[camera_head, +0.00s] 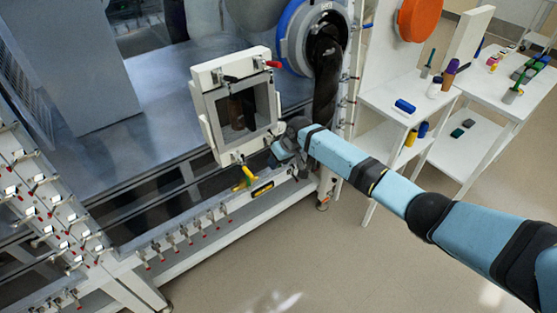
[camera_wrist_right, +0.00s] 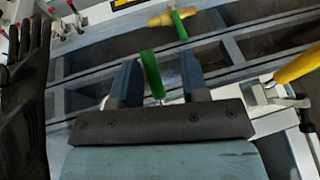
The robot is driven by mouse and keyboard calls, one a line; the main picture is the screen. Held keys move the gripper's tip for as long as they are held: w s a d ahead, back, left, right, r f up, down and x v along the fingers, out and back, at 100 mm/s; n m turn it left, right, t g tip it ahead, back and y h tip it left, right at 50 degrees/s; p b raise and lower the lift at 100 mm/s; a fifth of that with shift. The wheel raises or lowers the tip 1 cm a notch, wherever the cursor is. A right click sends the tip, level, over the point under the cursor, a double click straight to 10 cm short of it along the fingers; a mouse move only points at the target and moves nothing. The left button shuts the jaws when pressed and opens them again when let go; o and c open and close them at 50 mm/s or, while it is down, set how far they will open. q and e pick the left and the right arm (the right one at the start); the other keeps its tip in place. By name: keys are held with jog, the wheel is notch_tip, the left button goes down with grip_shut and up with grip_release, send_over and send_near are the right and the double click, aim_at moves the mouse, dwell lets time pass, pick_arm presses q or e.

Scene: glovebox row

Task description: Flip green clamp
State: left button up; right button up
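The green clamp's handle (camera_wrist_right: 151,74) is upright in the right wrist view, between the two fingers of my right gripper (camera_wrist_right: 160,82). The fingers are apart, and the handle is close to the left finger; I cannot tell whether it touches. A second green handle (camera_wrist_right: 180,25) with a yellow piece is farther off at the top. In the head view my right gripper (camera_head: 283,153) is at the lower right corner of the white framed window, its fingers hard to make out. My left gripper is not in view.
A yellow handle (camera_wrist_right: 298,65) is close on the right in the wrist view. A black glove (camera_wrist_right: 22,95) hangs at the left. In the head view, a yellow clamp (camera_head: 246,178) is below the white window frame (camera_head: 205,78). White tables (camera_head: 385,92) with small items stand right.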

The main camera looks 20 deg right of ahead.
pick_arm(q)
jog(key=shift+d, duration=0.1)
pick_arm(e)
jog(key=shift+d, duration=0.1)
pick_arm(q)
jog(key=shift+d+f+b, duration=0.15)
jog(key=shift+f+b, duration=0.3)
jog(key=shift+b, duration=0.05)
pick_arm(e)
jog(key=v, duration=1.3)
jog(key=shift+r, duration=0.4)
jog(key=shift+s, duration=0.1)
